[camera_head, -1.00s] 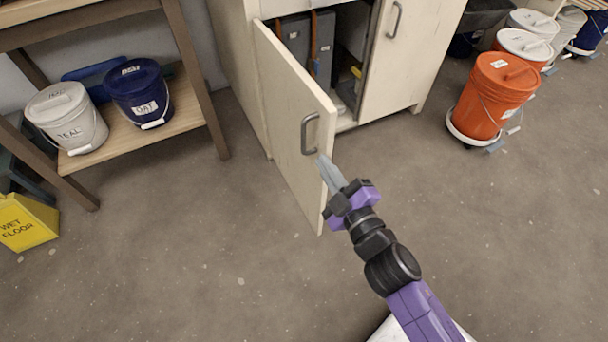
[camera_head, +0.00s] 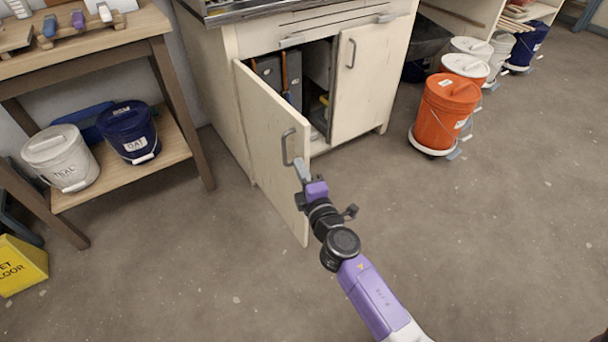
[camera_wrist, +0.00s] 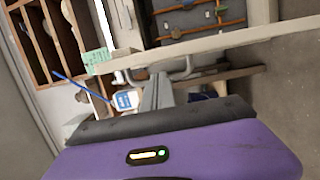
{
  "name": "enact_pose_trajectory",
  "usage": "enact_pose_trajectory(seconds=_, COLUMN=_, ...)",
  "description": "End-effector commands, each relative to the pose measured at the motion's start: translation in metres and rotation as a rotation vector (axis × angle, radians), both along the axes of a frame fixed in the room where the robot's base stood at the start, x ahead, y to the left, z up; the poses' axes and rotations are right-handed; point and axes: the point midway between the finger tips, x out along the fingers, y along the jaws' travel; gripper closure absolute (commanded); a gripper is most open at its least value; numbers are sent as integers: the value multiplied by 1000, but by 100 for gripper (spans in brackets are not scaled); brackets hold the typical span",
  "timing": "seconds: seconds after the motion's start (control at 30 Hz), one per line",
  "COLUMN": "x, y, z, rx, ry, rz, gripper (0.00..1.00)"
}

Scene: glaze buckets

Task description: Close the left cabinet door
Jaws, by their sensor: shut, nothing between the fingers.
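The left cabinet door (camera_head: 270,140) is cream and stands wide open, swung out toward me from the left side of the cabinet (camera_head: 215,90).
The right cabinet door (camera_head: 365,80) is shut. Grey binders or boxes (camera_head: 290,80) stand inside the open cabinet. An orange bucket (camera_head: 445,110) on a dolly stands right. A wooden shelf (camera_head: 180,150) with buckets and a yellow wet-floor sign (camera_head: 20,265) are left. The front floor is clear.

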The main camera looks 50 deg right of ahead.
Motion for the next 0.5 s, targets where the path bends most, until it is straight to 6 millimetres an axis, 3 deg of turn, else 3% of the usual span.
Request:
enact_pose_trajectory(seconds=0.2, x=29, y=-16, z=1, rx=1, ry=-2, rz=0, gripper=100)
enact_pose_trajectory(seconds=0.5, x=41, y=-23, z=-1, rx=1, ry=0, rz=1, gripper=100)
